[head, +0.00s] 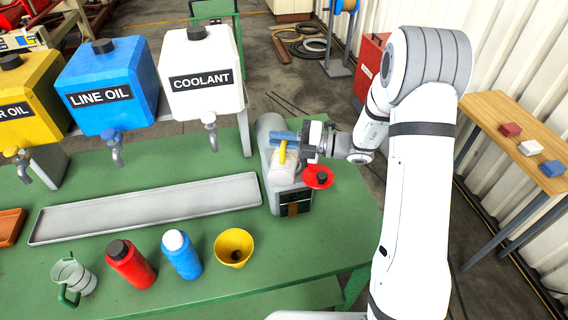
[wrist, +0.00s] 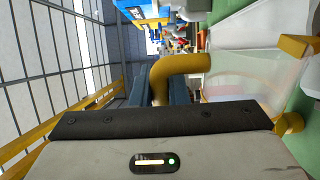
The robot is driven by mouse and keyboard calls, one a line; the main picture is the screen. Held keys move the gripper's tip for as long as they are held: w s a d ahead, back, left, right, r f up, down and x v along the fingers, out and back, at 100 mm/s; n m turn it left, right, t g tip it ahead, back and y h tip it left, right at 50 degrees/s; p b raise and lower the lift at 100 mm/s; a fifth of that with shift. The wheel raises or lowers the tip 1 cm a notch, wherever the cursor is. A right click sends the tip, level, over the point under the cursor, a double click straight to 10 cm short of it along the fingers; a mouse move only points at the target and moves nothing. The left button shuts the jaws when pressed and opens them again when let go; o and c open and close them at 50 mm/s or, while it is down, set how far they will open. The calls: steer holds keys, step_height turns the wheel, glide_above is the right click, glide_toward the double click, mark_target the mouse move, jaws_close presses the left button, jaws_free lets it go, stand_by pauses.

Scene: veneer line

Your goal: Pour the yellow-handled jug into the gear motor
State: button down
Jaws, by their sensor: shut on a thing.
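My gripper (head: 285,138) is shut on the yellow handle of the jug (head: 281,172), at the right end of the green bench. In the wrist view the yellow handle (wrist: 185,66) passes between the dark blue fingers, and the pale, see-through jug body (wrist: 252,78) lies to the right. The grey gear motor (head: 267,127) stands behind and around the jug in the head view, and the jug hides part of it. A red round piece with a dark middle (head: 318,177) sits at its right side. I cannot tell the jug's tilt or any liquid flow.
Yellow, blue LINE OIL (head: 108,82) and white COOLANT (head: 203,75) tanks stand at the back. A long grey tray (head: 145,208) lies on the bench. In front are a green-handled jug (head: 72,278), red bottle (head: 130,264), blue bottle (head: 181,255) and yellow funnel (head: 234,246).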

steer(key=shift+w+m, duration=0.3)
steer(key=shift+w, duration=0.15)
steer(key=shift+w+d+r+m, duration=0.15)
steer(key=shift+w+r+m, duration=0.1)
steer(key=shift+w+m, duration=0.35)
